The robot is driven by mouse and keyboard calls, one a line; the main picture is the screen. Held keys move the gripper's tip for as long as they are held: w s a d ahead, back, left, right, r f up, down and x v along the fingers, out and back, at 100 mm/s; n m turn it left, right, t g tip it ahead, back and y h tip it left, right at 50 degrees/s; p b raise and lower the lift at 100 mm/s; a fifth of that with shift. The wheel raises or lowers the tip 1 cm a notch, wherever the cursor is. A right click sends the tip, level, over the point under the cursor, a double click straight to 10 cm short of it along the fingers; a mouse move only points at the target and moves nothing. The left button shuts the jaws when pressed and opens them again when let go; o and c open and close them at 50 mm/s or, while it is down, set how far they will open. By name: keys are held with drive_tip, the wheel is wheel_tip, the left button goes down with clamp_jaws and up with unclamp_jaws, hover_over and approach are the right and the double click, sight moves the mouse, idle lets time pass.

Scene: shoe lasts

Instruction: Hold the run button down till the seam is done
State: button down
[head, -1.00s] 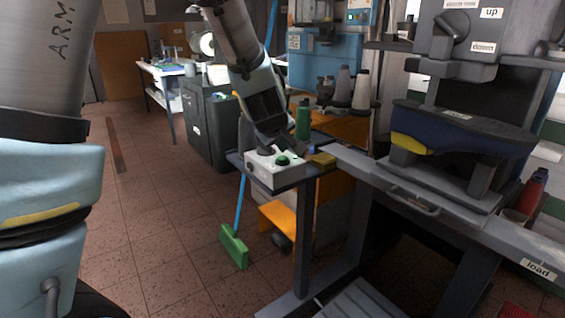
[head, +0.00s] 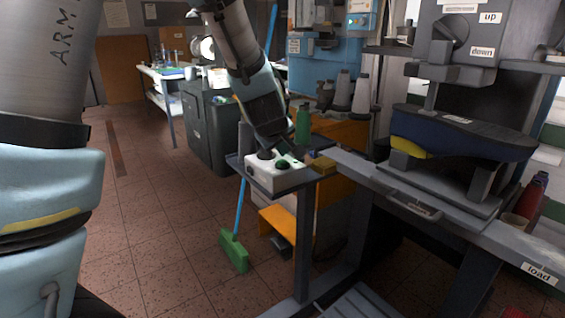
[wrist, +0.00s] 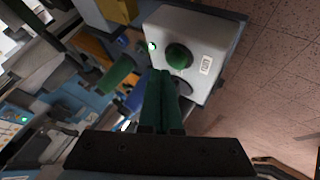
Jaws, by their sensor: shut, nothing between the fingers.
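A white control box (head: 272,180) sits on a small dark shelf at the end of the machine bench. It carries a green button (wrist: 179,56), a dark round button (wrist: 180,87) and a small lit green lamp (wrist: 152,46). The green button also shows in the head view (head: 283,163). My gripper (wrist: 162,73) is shut and empty, its green fingers together. In the wrist view its tips overlap the box edge beside the two buttons. I cannot tell whether they touch anything. My wrist partly hides the back of the box in the head view.
A machine with a blue sole-shaped part (head: 462,134) stands on the bench at right. A green broom (head: 234,252) leans below the shelf. Floor at left is clear.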

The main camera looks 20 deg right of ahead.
idle(0.8)
drive_tip(key=shift+f+b, duration=0.35)
drive_tip(key=shift+f, duration=0.05)
